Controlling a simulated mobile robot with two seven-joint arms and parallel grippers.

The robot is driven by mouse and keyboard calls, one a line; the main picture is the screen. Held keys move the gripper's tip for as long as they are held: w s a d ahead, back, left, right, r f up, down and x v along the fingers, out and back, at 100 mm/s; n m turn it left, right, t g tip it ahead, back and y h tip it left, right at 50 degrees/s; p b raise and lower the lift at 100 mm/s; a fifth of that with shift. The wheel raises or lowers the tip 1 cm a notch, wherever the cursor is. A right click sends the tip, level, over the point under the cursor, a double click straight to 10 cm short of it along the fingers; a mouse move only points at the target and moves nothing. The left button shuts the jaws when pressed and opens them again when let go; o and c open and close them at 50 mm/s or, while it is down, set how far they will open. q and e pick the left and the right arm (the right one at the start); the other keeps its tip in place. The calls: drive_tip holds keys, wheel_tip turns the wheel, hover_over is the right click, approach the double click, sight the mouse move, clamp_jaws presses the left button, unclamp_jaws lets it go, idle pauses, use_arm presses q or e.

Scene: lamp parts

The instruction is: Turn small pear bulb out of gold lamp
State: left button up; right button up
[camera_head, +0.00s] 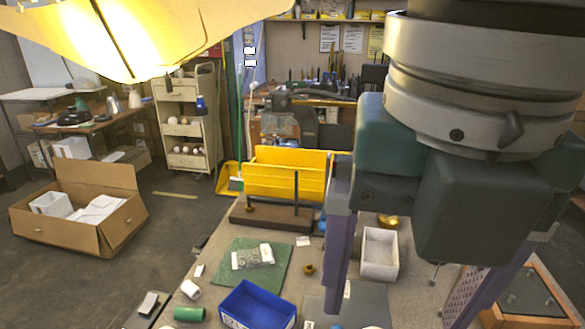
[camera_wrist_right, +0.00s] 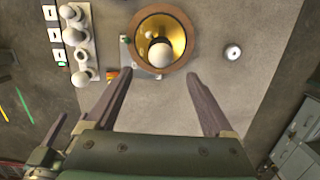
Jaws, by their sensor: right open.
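In the right wrist view, the gold lamp (camera_wrist_right: 177,33) shows as a round shade with a shiny gold inside and a brown rim, its open side facing the camera. A white bulb (camera_wrist_right: 159,54) sits inside it, a little below the middle. My right gripper (camera_wrist_right: 158,82) is open and empty, its two fingers spread on either side below the lamp, apart from the bulb. In the head view my right gripper (camera_head: 400,312) hangs large at the right, fingers pointing down. I cannot make out the lamp with its bulb there. My left gripper is not in view.
Several white bulbs (camera_wrist_right: 81,57) stand in a row left of the lamp. A small round white thing (camera_wrist_right: 232,52) lies to its right. The head view shows a blue bin (camera_head: 258,306), a white tray (camera_head: 379,270), a green mat (camera_head: 225,275) and a yellow bin (camera_head: 290,178).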

drive_tip(key=shift+d+f, duration=0.1)
drive_tip(key=shift+f, duration=0.4)
drive_tip(key=f, duration=0.3)
drive_tip(key=w+f, duration=0.1)
drive_tip(key=f, duration=0.5)
drive_tip(key=shift+w+d, duration=0.1)
drive_tip(key=shift+w, duration=0.05)
